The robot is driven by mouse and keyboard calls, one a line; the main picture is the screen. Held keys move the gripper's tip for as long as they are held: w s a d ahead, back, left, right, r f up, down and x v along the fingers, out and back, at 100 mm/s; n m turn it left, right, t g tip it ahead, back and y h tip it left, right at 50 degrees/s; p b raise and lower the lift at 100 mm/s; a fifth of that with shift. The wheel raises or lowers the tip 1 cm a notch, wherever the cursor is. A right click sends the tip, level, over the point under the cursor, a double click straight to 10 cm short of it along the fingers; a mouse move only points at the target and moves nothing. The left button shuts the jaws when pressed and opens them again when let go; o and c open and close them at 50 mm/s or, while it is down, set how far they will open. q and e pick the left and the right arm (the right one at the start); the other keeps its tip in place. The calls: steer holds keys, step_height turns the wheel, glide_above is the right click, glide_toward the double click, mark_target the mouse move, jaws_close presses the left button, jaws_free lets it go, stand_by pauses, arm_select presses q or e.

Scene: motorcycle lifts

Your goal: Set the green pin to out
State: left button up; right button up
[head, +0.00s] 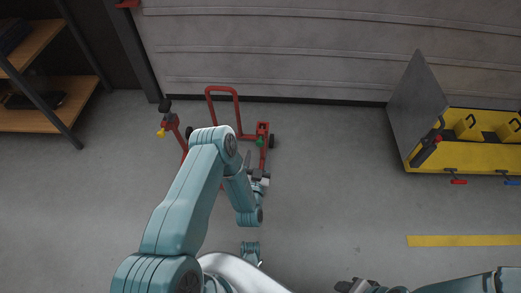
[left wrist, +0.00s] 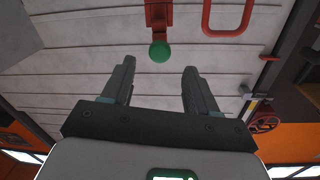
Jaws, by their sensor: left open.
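The green pin (head: 260,141) sits on the red upright at the right end of the red wheeled lift (head: 237,110). In the left wrist view its round green knob (left wrist: 160,51) hangs from a red bracket (left wrist: 159,15). My left gripper (head: 256,168) is just on the near side of the pin. In the left wrist view its two fingers (left wrist: 159,68) are apart and empty, with the knob just beyond the tips and lined up with the gap. The pin's shaft is hidden. My right gripper (head: 355,286) is at the bottom edge, partly cut off.
The red lift has a looped handle and a yellow-tipped post (head: 162,131); my left arm hides part of it. The floor between lift and cabinet is clear.

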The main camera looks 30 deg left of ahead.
mark_target(260, 145)
arm_select(q)
steer(key=b+x, duration=0.1)
steer(key=x, duration=0.6)
steer(key=shift+w+a+r+b, duration=0.1)
steer(key=shift+w+b, duration=0.15)
steer(key=shift+b, duration=0.1)
jaws_close()
